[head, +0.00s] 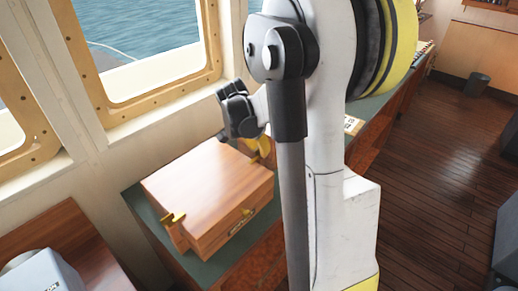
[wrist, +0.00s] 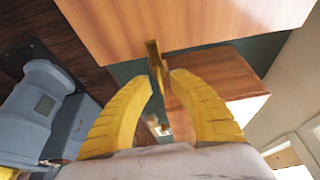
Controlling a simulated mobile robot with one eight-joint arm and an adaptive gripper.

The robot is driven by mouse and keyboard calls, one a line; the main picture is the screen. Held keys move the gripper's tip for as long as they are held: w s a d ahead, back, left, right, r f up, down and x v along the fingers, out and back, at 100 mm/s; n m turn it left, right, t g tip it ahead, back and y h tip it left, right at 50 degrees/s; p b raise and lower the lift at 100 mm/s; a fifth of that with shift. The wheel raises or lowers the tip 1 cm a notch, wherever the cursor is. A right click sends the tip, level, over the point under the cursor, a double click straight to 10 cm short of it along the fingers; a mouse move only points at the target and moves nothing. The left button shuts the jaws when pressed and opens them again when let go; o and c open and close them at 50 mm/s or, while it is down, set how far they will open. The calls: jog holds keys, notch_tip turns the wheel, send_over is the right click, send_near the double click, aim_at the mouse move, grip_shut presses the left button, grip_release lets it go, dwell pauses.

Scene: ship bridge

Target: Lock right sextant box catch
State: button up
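The wooden sextant box (head: 205,185) sits shut on the green-topped counter in the head view. A brass catch (head: 174,218) juts out at its left end, and a brass fitting (head: 246,212) is on its front. My gripper (head: 258,148) is at the box's far right side, mostly hidden by my arm. In the wrist view, the yellow fingers of my gripper (wrist: 161,80) are parted with a narrow gap between the tips. An upright brass catch (wrist: 155,56) stands at the box's edge (wrist: 190,25), just beyond the fingertips. Whether they touch it is unclear.
A grey device (wrist: 40,105) is at the left in the wrist view. Another wooden block (wrist: 215,75) lies close to the right finger. Window frames (head: 150,100) stand behind the counter (head: 150,215). The wooden floor (head: 445,190) at right is mostly clear.

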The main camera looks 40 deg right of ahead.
aim_at(249, 163)
jog(key=shift+r, duration=0.15)
jog(key=v, duration=1.1)
jog(key=shift+a+r, duration=0.25)
jog(key=shift+r, duration=0.1)
jog(key=shift+w, duration=0.1)
jog(key=s+a+f+n+t+y+b, duration=0.1)
jog(key=s+a+f+n+t+b, duration=0.1)
jog(key=a+n, duration=0.3)
jog(key=s+a+f+n+t+y+b, duration=0.2)
jog(key=s+a+n, duration=0.3)
jog(key=a, duration=0.6)
jog(key=s+a+f+n+t+y+b, duration=0.1)
jog(key=s+a+f+n+t+b, duration=0.1)
jog(key=a+n, duration=0.5)
jog(key=s+a+f, duration=0.1)
jog(key=s, duration=0.1)
jog(key=shift+s+a+f+t, duration=0.25)
jog(key=shift+a+f+t, duration=0.05)
jog(key=shift+a+f, duration=0.1)
